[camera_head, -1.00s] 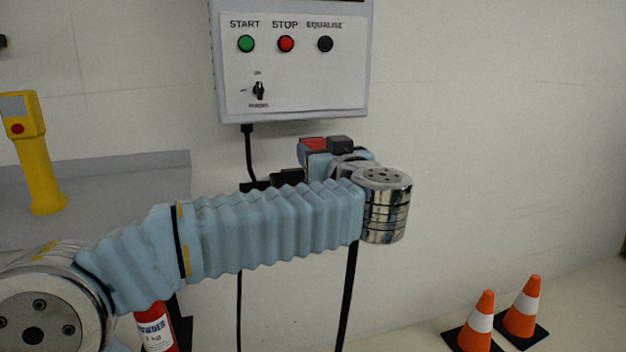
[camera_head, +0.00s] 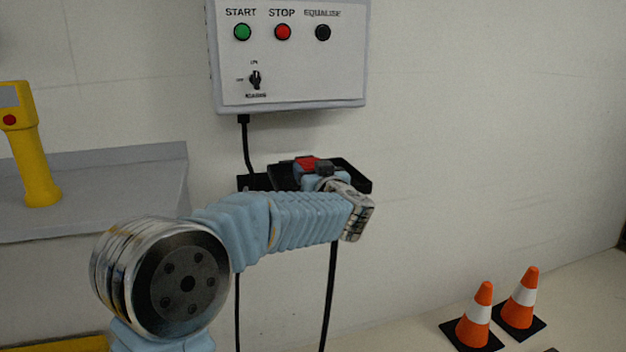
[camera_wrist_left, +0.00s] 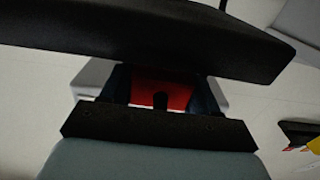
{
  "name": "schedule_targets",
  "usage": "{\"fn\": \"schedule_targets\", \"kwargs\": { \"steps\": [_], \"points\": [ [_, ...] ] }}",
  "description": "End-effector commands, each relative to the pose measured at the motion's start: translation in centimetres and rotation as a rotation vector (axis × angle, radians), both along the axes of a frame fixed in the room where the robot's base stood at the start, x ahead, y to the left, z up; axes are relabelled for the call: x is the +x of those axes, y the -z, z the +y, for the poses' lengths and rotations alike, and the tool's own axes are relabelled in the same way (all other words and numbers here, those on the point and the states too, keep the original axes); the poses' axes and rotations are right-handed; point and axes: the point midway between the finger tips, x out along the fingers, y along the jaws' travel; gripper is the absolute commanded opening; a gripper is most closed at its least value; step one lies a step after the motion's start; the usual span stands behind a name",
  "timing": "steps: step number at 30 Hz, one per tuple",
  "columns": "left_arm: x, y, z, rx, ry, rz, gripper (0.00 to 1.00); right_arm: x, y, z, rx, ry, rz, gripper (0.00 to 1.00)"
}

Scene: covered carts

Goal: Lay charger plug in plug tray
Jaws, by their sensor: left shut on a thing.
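The black plug tray (camera_head: 358,177) is fixed to the wall below the control box. My left gripper (camera_head: 298,177) is over the tray, shut on the charger plug (camera_head: 282,177), a dark block at its left side. Black plug and black tray blend together, so I cannot tell whether they touch. In the left wrist view a wide dark shape (camera_wrist_left: 150,38), which looks like the plug, spans the top beyond the fingers and the red part. My right gripper is not in view.
The control box (camera_head: 290,60) hangs above, its black cable (camera_head: 247,145) running down behind the tray. Another black cable (camera_head: 329,290) hangs below. A grey cart top (camera_head: 100,190) with a yellow handset (camera_head: 33,150) is left. Orange cones (camera_head: 475,315) stand lower right.

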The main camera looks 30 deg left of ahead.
Motion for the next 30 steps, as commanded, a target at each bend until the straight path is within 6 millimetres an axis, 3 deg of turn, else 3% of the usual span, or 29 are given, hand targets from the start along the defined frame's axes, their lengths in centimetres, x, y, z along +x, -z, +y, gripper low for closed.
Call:
{"fn": "schedule_targets", "kwargs": {
  "steps": [3, 26, 27, 30],
  "points": [
    [0.0, 1.4, -0.1, 0.002, 0.001, -0.001, 0.05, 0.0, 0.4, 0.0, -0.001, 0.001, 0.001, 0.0],
    [-0.1, 2.9, -0.1, -0.002, 0.001, 0.001, 0.05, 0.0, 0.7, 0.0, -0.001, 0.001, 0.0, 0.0],
    [-0.1, 3.1, -0.1, -0.003, 0.001, 0.004, 0.64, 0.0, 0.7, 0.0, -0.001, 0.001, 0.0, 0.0],
    [-0.1, 3.2, -0.1, -0.005, 0.001, 0.007, 0.79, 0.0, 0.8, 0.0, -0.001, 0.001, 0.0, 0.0]
  ]
}}
